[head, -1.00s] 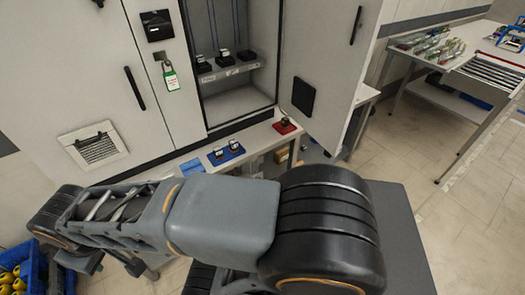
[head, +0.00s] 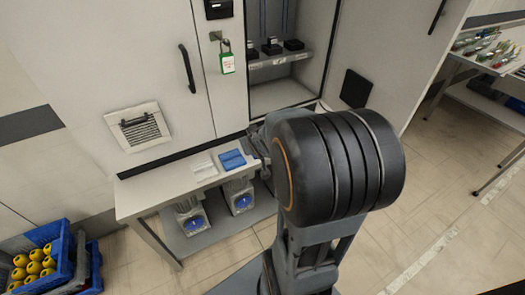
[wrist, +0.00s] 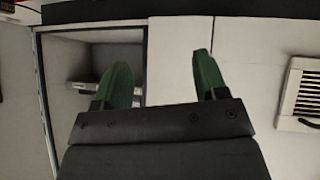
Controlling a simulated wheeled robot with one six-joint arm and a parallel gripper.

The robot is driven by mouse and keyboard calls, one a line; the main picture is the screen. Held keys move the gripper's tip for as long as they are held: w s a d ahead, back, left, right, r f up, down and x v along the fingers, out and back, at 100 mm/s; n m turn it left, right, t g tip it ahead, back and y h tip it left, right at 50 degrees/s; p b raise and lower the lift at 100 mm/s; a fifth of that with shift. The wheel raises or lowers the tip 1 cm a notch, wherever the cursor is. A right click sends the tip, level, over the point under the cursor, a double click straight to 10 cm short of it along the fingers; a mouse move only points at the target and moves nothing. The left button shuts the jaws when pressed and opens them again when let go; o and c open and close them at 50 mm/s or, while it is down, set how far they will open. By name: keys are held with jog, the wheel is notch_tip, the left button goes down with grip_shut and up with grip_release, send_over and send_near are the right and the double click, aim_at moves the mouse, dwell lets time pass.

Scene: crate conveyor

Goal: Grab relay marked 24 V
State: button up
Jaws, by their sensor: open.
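No relay marked 24 V can be made out, as no marking is readable. Small black relay-like units (head: 271,47) stand in a row on the shelf inside the open cabinet in the head view. The part of the bench where relays stood on a blue and a red mat is hidden behind my arm. My gripper (wrist: 162,62) shows in the wrist view with its two green fingers apart and nothing between them. It faces the cabinet front, apart from any relay. In the head view my arm hides it.
The cabinet (head: 85,75) has a padlock with a green tag (head: 227,63) and a vent (wrist: 302,93). A bench (head: 140,200) below holds a blue item (head: 232,159). A blue crate (head: 65,268) with yellow parts stands at lower left.

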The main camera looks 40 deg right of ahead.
jog(key=w+d+f+t+y+b, duration=0.2)
jog(key=d+f+t+b, duration=0.25)
jog(key=d+f, duration=0.55)
jog(key=x, duration=1.2)
jog(key=shift+w+a+f+p, duration=0.25)
jog(key=shift+w+f+p, duration=0.1)
jog(key=shift+f, duration=0.15)
jog(key=shift+c, duration=0.5)
jog(key=c, duration=0.9)
